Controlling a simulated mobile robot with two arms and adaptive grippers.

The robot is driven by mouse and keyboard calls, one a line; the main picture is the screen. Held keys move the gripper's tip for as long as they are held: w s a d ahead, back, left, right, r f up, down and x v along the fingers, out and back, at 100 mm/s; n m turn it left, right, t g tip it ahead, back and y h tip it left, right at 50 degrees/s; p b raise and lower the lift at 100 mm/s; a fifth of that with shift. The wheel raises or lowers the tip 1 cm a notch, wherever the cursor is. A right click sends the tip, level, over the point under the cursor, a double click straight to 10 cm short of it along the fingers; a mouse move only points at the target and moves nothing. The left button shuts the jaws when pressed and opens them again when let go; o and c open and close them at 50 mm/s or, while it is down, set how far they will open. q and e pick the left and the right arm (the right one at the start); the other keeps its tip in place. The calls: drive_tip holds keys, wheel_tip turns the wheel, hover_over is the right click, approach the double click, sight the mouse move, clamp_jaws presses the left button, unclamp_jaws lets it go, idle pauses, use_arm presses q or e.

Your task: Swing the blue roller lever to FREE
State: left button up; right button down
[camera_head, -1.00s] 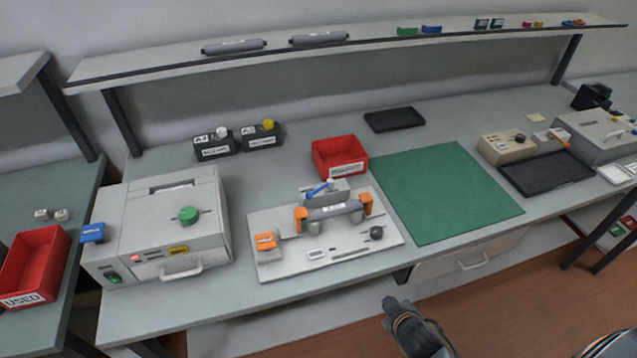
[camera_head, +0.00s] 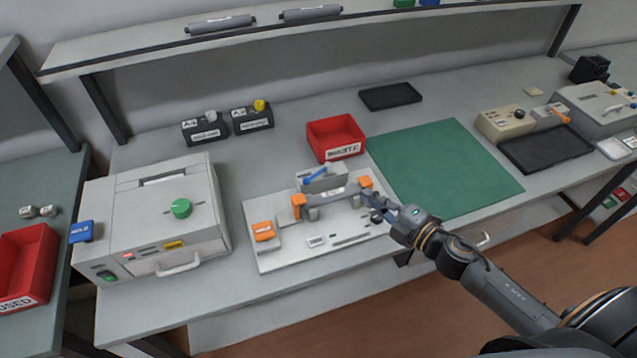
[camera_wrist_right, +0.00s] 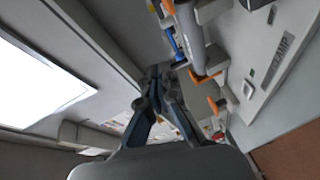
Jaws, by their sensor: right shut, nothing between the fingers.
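The blue roller lever (camera_head: 316,177) lies at a slant on the light grey block (camera_head: 333,184) at the back of the white fixture plate (camera_head: 275,257). In the right wrist view the blue lever (camera_wrist_right: 171,42) shows near the top, beyond the fingertips. A grey roller (camera_head: 332,196) sits in front of it between two orange clamps (camera_head: 299,205). My right gripper (camera_head: 372,194) is shut and empty over the plate's right side, close to the right orange clamp. In the right wrist view its fingertips (camera_wrist_right: 158,72) are together. My left gripper is out of view. The FREE marking cannot be read.
A green mat (camera_head: 450,165) to the right is clear. A shelf (camera_head: 350,24) runs above the bench.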

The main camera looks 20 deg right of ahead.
drive_tip(key=n+g+y, duration=0.1)
drive_tip(key=n+y, duration=0.1)
drive_tip(key=n, duration=0.1)
drive_tip(key=n+g+y+p, duration=0.1)
drive_tip(key=n+p, duration=0.1)
drive_tip(key=p, duration=0.1)
approach(310, 183)
drive_tip(key=x, duration=0.5)
drive_tip(key=shift+w+a+r, duration=0.2)
drive_tip(key=shift+w+r, duration=0.05)
drive_tip(key=shift+w, duration=0.05)
drive_tip(key=shift+w+a+f, duration=0.3)
drive_tip(key=shift+w+a, duration=0.15)
drive_tip(key=shift+w, duration=0.1)
